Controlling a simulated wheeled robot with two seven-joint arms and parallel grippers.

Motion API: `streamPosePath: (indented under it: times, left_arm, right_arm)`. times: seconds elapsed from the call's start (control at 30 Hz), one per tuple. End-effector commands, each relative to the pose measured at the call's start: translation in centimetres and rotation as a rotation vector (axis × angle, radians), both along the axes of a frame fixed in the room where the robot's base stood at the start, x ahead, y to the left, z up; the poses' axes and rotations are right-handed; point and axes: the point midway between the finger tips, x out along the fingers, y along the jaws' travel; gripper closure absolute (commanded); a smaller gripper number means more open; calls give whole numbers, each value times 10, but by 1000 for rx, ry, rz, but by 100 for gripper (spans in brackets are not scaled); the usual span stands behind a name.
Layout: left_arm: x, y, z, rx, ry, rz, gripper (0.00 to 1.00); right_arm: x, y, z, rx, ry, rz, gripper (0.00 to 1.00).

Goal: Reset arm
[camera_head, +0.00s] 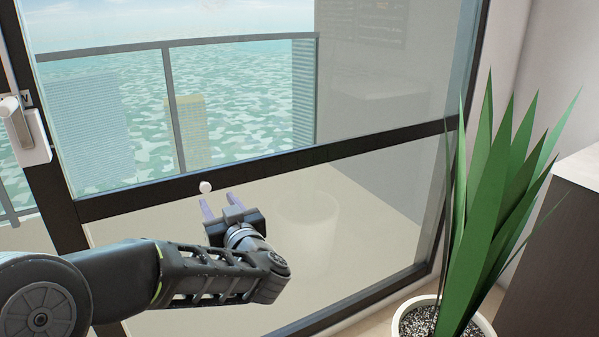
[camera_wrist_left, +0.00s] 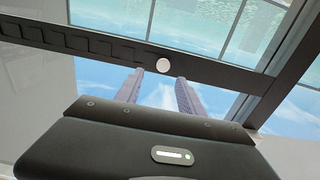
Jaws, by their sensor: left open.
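My left arm comes in from the left in the head view, and its gripper (camera_head: 220,205) is in front of the glass door. The two fingers are apart with nothing between them. In the left wrist view the open fingers (camera_wrist_left: 160,92) point toward the door's dark crossbar. A small round white knob (camera_head: 205,187) on the crossbar is just beyond the fingertips; it also shows in the left wrist view (camera_wrist_left: 163,65). I cannot tell whether a finger touches it. My right gripper is not in view.
The glass door has a dark frame (camera_head: 290,163) and a white handle (camera_head: 30,136) at left. A potted green plant (camera_head: 486,200) in a white pot (camera_head: 480,322) stands at right, beside a dark cabinet (camera_head: 560,250). A railing (camera_head: 170,110) and water lie beyond the glass.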

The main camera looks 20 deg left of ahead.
Motion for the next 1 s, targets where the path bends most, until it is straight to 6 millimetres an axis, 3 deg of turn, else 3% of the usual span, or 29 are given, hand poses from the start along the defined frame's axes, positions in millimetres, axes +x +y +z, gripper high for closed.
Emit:
streamPosePath:
  times: [0.27,0.37,0.43,0.57,0.7,0.87,1.0]
  left_arm:
    - [9,-7,-5,-67,-51,-45,55]
    - [30,-34,-18,-158,-91,-187,55]
    - [45,-61,-43,-224,-70,-297,55]
    - [61,-118,-118,-360,47,-486,55]
    - [48,-180,-214,-522,241,-641,55]
    - [-4,-241,-319,-701,499,-755,55]
    - [-73,-283,-397,-839,740,-812,55]
  right_arm:
    - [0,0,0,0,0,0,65]
    - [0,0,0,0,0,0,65]
    - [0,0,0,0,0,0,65]
    - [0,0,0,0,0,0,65]
    - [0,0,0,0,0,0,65]
    - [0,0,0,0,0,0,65]
    - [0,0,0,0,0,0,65]
